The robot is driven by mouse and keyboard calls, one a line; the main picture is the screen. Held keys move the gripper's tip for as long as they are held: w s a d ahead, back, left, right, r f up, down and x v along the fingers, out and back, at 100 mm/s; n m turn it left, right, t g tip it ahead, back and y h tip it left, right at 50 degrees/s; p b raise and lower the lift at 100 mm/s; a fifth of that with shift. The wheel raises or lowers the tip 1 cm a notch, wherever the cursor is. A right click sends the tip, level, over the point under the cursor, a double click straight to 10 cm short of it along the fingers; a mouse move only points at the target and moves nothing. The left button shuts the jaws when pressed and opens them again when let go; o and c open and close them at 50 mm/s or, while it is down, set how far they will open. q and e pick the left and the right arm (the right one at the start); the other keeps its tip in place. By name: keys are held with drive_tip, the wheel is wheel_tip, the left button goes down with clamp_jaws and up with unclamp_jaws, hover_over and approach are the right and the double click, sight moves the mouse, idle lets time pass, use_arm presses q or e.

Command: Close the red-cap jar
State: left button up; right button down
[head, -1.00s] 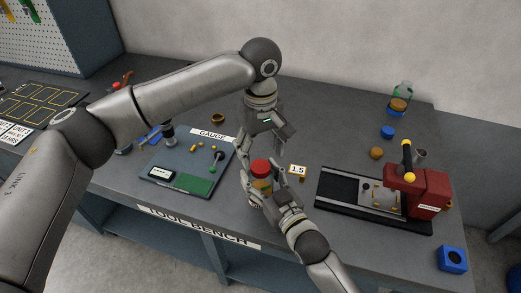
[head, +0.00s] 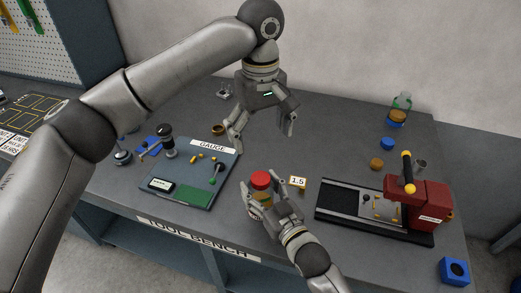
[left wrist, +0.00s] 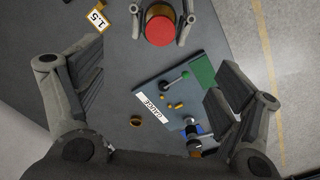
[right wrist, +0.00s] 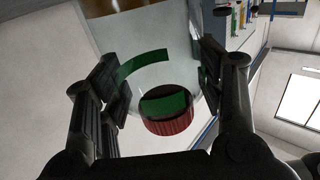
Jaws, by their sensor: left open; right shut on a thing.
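The jar (head: 263,197) stands upright near the front of the bench with its red cap (head: 261,179) on top. The red cap fills the top centre of the left wrist view (left wrist: 160,31). My right gripper (head: 265,194) is shut on the jar body, one finger on each side. In the right wrist view the clear jar (right wrist: 150,85) with a green strip sits between the fingers, the red cap (right wrist: 168,126) beyond it. My left gripper (head: 263,134) is open and empty, above and behind the cap, apart from it. How tightly the cap sits cannot be told.
The gauge board (head: 190,170) lies left of the jar. A 1.5 tag (head: 298,182) stands close on its right. A black base with a red fixture (head: 418,200) is farther right. A brown ring (head: 218,129) lies behind the gauge board.

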use_arm(q)
drive_tip(key=shift+r, duration=1.7)
use_arm(e)
drive_tip(key=shift+c, duration=1.5)
unclamp_jaws()
drive_tip(key=shift+s, duration=0.1)
drive_tip(key=v, duration=1.2)
